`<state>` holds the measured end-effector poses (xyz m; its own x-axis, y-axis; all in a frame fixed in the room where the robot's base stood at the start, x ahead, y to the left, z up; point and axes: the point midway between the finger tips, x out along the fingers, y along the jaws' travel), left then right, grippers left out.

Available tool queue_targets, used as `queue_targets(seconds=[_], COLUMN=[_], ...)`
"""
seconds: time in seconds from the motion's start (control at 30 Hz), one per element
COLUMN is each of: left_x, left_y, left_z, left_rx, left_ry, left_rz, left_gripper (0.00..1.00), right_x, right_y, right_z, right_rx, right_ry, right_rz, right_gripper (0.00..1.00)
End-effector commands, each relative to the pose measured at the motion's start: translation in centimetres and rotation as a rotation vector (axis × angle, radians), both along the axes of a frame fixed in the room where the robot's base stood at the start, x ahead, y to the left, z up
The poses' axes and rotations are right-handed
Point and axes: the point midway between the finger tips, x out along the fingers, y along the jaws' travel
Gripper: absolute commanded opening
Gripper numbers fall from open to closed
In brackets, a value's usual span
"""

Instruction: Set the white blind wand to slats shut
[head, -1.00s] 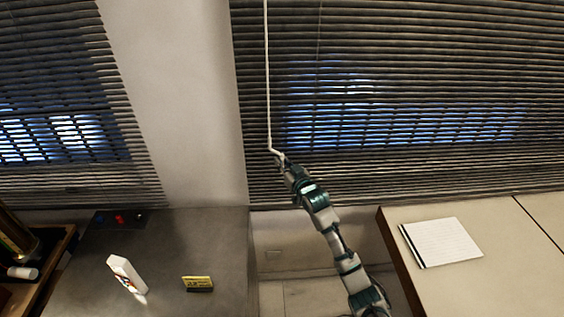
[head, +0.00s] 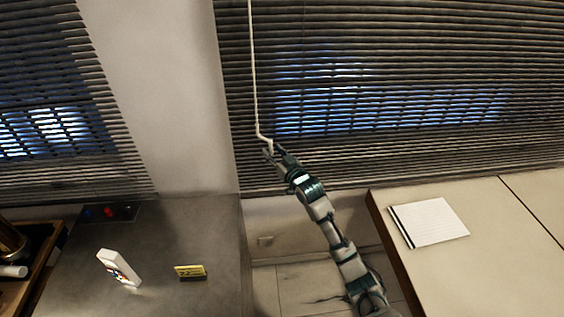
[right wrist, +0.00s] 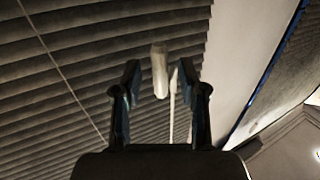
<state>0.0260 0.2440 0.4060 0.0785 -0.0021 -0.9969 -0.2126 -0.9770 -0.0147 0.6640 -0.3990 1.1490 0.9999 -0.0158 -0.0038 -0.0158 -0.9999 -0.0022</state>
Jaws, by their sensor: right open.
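The white blind wand (head: 254,70) hangs down in front of the right window's blind (head: 400,100) and ends in a short bent crank handle. The blind's slats are tilted, with blue light showing between them. My right gripper (head: 268,151) is at the wand's lower end. In the right wrist view the crank end (right wrist: 159,70) stands between the two open fingers of my right gripper (right wrist: 158,85), and the thin wand shaft runs behind it, near the right finger. I cannot tell whether a finger touches it. My left gripper is not in view.
A dark counter (head: 190,235) at lower left holds a white box (head: 119,268) and a small yellow sign (head: 190,272). A pale desk (head: 450,270) at right holds a notepad (head: 430,222). Another blind (head: 60,100) hangs at left. Open floor lies between counter and desk.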

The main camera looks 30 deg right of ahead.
Motion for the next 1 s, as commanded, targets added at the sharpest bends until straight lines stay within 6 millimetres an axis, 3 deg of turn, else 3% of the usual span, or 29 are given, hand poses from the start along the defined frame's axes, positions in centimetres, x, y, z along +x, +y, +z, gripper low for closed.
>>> queue_targets(seconds=[0.2,0.4,0.6,1.0], left_x=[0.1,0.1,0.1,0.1], left_y=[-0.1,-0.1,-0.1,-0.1], left_z=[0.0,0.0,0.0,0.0], left_rx=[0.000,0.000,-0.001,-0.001], left_ry=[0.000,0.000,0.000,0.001], left_rz=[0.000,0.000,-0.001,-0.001], left_gripper=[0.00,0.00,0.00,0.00], right_x=[-5.1,-8.3,-9.3,-9.3], right_y=[0.0,0.0,0.0,0.0], right_z=[-0.3,-0.4,-0.3,-0.3], right_rx=[-0.002,0.001,0.000,0.001], right_ry=[0.004,0.006,0.005,0.005], right_rz=[0.001,0.000,0.000,0.000], right_gripper=[0.42,0.42,0.42,0.42])
